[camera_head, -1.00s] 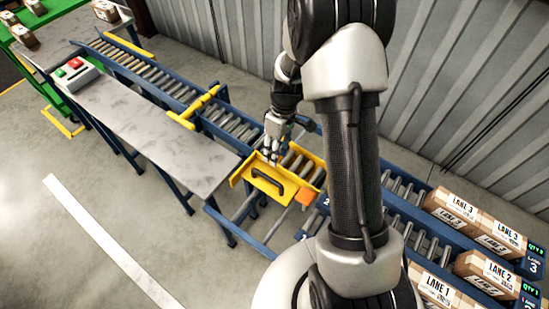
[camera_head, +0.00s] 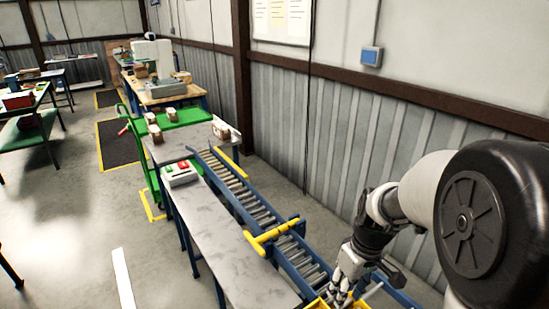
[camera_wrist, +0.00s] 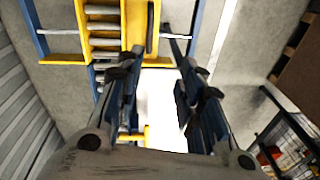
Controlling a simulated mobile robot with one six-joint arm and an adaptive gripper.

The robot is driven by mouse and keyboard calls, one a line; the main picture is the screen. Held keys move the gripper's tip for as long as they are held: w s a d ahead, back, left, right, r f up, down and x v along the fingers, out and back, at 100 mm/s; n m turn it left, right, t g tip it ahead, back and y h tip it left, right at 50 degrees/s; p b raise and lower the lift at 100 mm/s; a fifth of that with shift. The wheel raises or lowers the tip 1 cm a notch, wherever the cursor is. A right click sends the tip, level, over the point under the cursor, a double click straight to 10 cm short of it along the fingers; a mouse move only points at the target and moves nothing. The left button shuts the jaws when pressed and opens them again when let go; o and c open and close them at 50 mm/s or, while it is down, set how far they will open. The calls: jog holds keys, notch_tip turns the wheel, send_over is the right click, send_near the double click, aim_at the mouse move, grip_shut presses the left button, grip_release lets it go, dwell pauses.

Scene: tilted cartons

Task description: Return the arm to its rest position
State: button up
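My arm stands at the right in the head view, bent at the elbow. My gripper (camera_head: 340,287) hangs low over the near end of the roller conveyor, by the yellow transfer piece (camera_head: 318,303), which is mostly cut off by the bottom edge. In the wrist view the two fingers of my gripper (camera_wrist: 153,100) stand apart with nothing between them. The yellow frame with its rollers (camera_wrist: 103,42) and dark handle lies beyond the fingertips there. I cannot tell the exact gap between gripper and yellow frame.
A yellow bar (camera_head: 275,236) crosses the conveyor. Small cartons (camera_head: 154,134) sit at the far end. A corrugated wall (camera_head: 330,150) closes the right side. Open floor lies left.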

jog(key=s+a+r+m+t, duration=0.1)
jog(key=s+r+m+t, duration=0.1)
jog(key=s+r, duration=0.5)
jog(key=s+a+r+m+t+h, duration=0.1)
jog(key=s+r+m+t, duration=0.1)
jog(key=s+r, duration=0.5)
jog(key=shift+s+a+m, duration=0.4)
jog(key=shift+s+m, duration=0.1)
jog(key=shift+s, duration=2.05)
